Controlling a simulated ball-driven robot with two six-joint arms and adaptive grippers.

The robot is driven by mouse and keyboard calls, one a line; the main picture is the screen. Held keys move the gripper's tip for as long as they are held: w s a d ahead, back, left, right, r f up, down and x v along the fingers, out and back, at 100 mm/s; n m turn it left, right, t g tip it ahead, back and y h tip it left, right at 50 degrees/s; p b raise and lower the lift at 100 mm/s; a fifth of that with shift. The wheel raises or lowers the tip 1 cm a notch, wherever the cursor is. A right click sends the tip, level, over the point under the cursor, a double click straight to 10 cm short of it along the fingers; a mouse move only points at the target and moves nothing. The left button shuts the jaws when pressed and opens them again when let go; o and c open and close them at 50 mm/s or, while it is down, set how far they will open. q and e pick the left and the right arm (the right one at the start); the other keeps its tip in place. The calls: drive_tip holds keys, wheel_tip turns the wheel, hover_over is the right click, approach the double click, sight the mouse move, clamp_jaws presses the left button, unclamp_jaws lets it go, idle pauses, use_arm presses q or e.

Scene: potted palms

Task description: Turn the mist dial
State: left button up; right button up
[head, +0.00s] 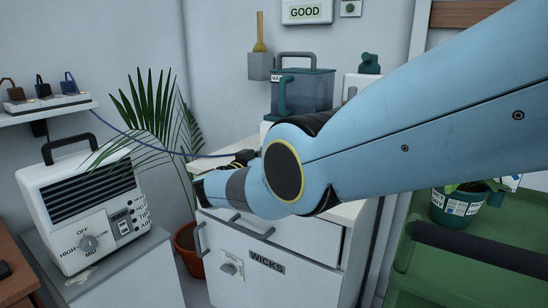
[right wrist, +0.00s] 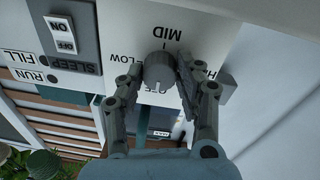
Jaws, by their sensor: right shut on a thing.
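The mist dial (right wrist: 158,66), a round grey knob, is on a white panel in the right wrist view. MID, LOW and OFF labels, upside down, are around it; the HIGH label is partly covered. A pale mark at the knob's lower edge is toward OFF. My right gripper (right wrist: 160,74) has one finger on each side of the knob and is shut on it. In the head view, the mister seems to be the machine with the blue tank (head: 310,92) on the cabinet. My arm hides its front, the dial and the gripper. My left gripper is not in view.
An ON/OFF SLEEP switch (right wrist: 68,34) is beside the dial. In the head view, a white heater (head: 75,205) with its own dial stands left, a palm (head: 160,125) behind. The white cabinet (head: 270,265) is below my arm; a green cart (head: 470,260) is at right.

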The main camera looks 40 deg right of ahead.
drive_tip(key=shift+a+f, duration=0.1)
drive_tip(key=shift+f, duration=0.1)
drive_tip(key=o, duration=1)
drive_tip(key=shift+c, duration=0.2)
drive_tip(key=shift+o, duration=0.9)
drive_tip(key=shift+r, duration=0.1)
drive_tip(key=shift+a, duration=0.1)
drive_tip(key=v, duration=1.1)
drive_tip(key=shift+s+a, duration=0.2)
drive_tip(key=shift+a, duration=0.15)
